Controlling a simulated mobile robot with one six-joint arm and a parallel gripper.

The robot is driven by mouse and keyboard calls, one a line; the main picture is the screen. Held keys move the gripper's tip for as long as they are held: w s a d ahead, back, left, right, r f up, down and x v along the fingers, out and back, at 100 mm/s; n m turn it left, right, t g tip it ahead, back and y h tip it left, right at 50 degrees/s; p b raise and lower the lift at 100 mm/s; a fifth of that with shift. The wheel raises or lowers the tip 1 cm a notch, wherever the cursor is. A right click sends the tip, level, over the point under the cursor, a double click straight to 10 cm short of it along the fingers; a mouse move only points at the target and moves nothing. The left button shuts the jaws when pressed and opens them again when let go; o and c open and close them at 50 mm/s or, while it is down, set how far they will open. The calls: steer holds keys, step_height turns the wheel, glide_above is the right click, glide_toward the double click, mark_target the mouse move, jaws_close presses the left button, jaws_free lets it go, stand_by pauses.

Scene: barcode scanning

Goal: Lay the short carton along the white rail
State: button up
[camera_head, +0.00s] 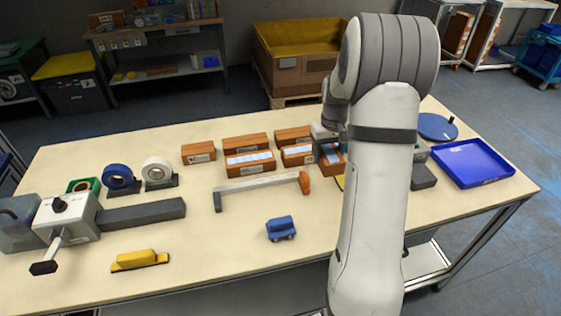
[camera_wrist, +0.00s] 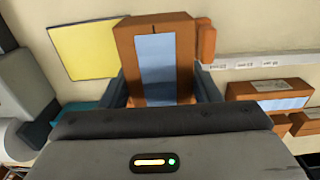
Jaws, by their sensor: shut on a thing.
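My gripper (camera_head: 328,148) is shut on a brown carton with a pale label, which I take to be the short carton (camera_head: 332,168); my arm partly hides it in the head view. In the wrist view the carton (camera_wrist: 183,35) sits between the two fingers, label facing the camera. The white rail (camera_head: 258,184) lies on the table left of my gripper and nearer the front, with an orange end block (camera_head: 304,182) on its right. In the wrist view the rail (camera_wrist: 255,61) is right of the carton. I cannot tell whether the carton touches the table.
Several other brown cartons (camera_head: 250,163) stand behind the rail. A yellow square (camera_wrist: 85,48) lies beside the held carton. A blue toy-like vehicle (camera_head: 281,228) stands in front of the rail. A blue tray (camera_head: 472,163) is at the right.

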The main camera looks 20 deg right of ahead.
step_height(320, 180, down, 5)
steer(key=shift+f+p, duration=0.1)
steer(key=shift+p, duration=0.3)
steer(key=shift+a+f, duration=0.1)
steer(key=shift+f, duration=2)
steer(key=o, duration=0.9)
steer(key=shift+c, duration=0.2)
steer(key=shift+r+p, duration=0.15)
steer(key=shift+p, duration=0.15)
